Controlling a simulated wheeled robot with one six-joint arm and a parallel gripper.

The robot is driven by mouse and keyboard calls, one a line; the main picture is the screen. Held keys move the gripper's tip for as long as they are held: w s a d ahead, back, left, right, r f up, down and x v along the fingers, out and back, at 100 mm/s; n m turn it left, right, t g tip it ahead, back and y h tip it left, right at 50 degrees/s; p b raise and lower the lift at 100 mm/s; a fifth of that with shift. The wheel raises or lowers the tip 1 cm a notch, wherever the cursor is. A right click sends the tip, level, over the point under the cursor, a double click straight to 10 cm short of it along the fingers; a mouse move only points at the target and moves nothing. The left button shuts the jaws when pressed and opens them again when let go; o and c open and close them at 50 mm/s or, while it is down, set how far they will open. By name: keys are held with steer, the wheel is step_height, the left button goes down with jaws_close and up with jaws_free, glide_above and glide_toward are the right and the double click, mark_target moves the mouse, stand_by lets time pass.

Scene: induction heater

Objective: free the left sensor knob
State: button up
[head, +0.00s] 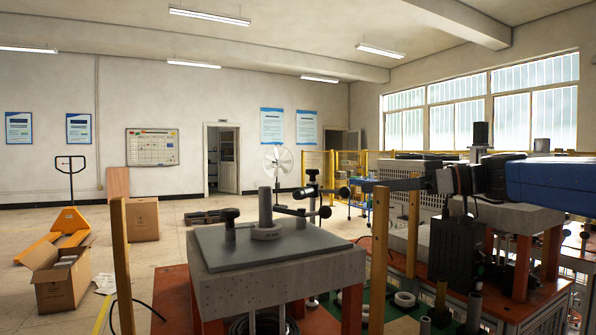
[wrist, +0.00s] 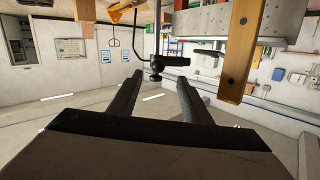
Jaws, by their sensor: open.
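Black sensor parts stand around the grey plate (head: 270,250) on a concrete block. One black knob (head: 229,214) is at the plate's left. Another set, with a rod and a black knob (head: 343,192), stands at the back right. I cannot tell for certain which is the left sensor knob. My gripper (head: 365,185) reaches in from the right, close to the back-right knob. In the wrist view, my gripper (wrist: 156,84) is open and empty. A black sensor fitting (wrist: 157,68) appears ahead, between and beyond the fingertips, apart from them.
A metal post with a ring (head: 265,229) rises from the plate's middle. A yellow post (head: 379,260) stands right of the block, another (head: 121,265) at the left. The wrist picture is upside down; a yellow post (wrist: 241,50) shows near the right finger. Open floor lies behind the block.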

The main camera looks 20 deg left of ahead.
mark_target(313, 175)
steer(key=a+r+n+g+y, duration=0.1)
steer(key=a+r+n, duration=0.1)
steer(key=a, duration=1.8)
steer(key=shift+w+r, duration=0.15)
steer(key=shift+r, duration=0.5)
steer(key=c, duration=1)
